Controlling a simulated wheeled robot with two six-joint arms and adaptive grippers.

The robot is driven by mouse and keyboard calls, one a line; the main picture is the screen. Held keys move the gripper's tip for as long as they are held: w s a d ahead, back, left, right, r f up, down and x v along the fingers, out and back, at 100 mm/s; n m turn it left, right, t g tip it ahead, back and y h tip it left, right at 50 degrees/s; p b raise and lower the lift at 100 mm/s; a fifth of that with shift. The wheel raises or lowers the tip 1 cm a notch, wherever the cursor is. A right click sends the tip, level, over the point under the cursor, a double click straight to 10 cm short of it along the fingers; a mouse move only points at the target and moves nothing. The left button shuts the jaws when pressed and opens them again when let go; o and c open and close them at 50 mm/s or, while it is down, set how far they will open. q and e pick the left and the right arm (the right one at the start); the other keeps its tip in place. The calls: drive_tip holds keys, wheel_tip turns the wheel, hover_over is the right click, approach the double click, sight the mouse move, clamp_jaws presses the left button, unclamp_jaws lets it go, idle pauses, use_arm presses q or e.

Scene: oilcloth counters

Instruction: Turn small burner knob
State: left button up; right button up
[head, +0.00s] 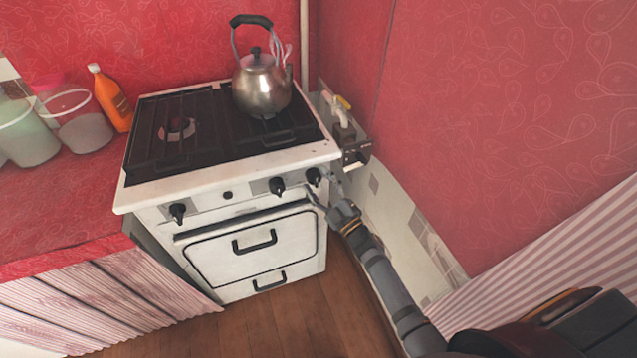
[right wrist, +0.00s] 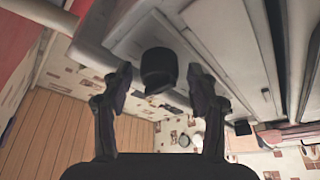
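The white stove (head: 222,195) has black knobs on its front panel: a left knob (head: 178,213), a middle knob (head: 277,186) and a right knob (head: 314,177). I cannot tell by any label which is the small burner's knob. My right gripper (head: 323,189) is at the right knob, reaching up from the lower right. In the right wrist view, the open fingers of the gripper (right wrist: 160,82) stand on either side of a black knob (right wrist: 158,68), with gaps visible on both sides. My left gripper is not in view.
A metal kettle (head: 262,85) stands on the back right of the black grate (head: 170,150). An orange bottle (head: 111,98) and tubs (head: 78,120) stand on the red counter left of the stove. A pipe with a valve (head: 345,103) runs close at the stove's right side.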

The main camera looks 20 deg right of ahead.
drive_tip(key=v, duration=1.2)
drive_tip(key=shift+a+f, duration=0.1)
idle(1.0)
